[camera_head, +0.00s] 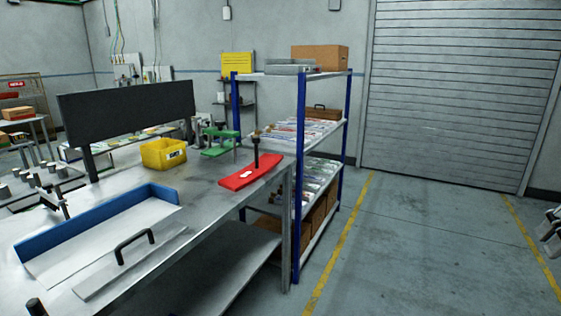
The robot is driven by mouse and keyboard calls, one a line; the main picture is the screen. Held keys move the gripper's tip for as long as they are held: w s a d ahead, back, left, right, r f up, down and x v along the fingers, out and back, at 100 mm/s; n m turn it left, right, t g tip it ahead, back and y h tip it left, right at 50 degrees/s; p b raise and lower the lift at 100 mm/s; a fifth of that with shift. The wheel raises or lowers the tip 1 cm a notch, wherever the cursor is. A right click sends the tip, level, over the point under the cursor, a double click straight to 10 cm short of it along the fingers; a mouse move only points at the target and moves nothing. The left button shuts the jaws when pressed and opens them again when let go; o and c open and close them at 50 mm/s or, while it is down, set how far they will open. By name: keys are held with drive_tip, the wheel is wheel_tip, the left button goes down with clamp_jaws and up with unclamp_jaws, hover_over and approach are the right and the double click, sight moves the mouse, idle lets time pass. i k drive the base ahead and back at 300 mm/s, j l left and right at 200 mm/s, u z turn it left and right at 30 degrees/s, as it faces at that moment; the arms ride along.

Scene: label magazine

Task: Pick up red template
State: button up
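The red template (253,172) is a flat red plate with a small white label and a black upright handle. It lies on the grey metal table (206,186) near its right end, close to the front edge. A grey and black part at the right picture edge appears to be my gripper (550,228), cut off by the frame. It is far to the right of the template, apart from it, over the floor side. Whether it is open or shut does not show.
A green template (219,150) and a yellow bin (163,153) stand behind the red one. A blue-edged tray (96,220) and a handled plate (131,262) lie at the front left. A blue-post shelf (301,180) stands right of the table. Floor (420,250) further right is clear.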

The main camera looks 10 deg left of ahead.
sight(262, 166)
drive_tip(key=i, duration=0.9)
drive_tip(key=i+u, duration=0.45)
drive_tip(key=i+l+u, duration=0.1)
drive_tip(key=u, duration=0.35)
drive_tip(key=i+u, duration=0.6)
drive_tip(key=u, duration=0.2)
